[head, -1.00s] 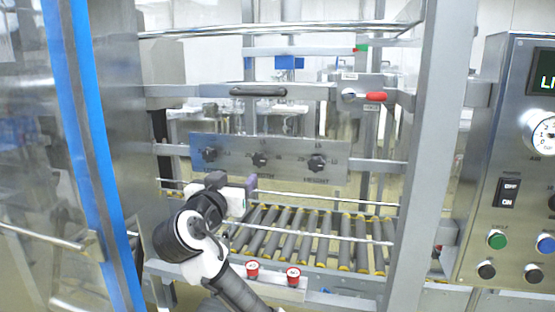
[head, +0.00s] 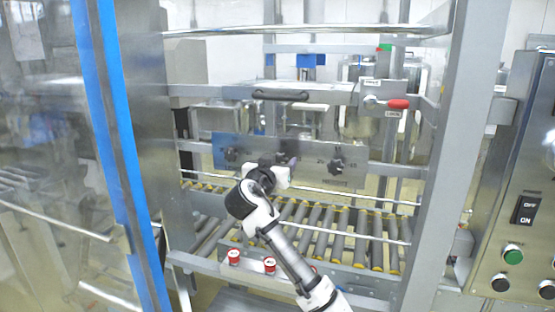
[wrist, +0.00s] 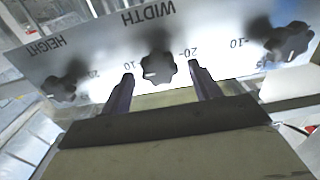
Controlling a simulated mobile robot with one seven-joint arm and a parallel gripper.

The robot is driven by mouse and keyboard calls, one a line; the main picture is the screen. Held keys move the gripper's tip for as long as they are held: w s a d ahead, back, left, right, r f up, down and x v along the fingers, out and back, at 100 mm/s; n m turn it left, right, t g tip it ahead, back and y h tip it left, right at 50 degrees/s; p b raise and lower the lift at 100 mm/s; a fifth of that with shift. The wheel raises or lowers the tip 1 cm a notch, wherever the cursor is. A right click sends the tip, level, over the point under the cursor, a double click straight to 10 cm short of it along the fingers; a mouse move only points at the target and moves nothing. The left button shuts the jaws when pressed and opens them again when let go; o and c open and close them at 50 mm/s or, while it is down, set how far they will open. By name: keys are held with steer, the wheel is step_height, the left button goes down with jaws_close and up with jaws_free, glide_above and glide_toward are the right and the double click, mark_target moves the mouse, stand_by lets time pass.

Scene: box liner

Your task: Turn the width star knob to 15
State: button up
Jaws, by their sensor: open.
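The black width star knob (wrist: 159,68) is in the middle of the metal panel (wrist: 226,62) in the wrist view, under the upside-down word WIDTH. My gripper (wrist: 161,73) is open, with one purple-grey finger on each side of this knob. I cannot tell how deep the fingertips reach, and no contact shows. Marks of 10 and 20 show beside the knob; its exact setting is not readable. In the head view my gripper (head: 288,166) is in front of the panel (head: 310,149) and mostly hides the width knob.
A second star knob (wrist: 290,42) is right in the wrist view, and the height knob (wrist: 60,88) is left. Below the panel are a metal rail and a roller conveyor (head: 345,240). Red-topped buttons (head: 234,257) sit low in front. A control box (head: 515,190) stands right.

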steer(key=c, duration=1)
steer(key=shift+o, duration=0.2)
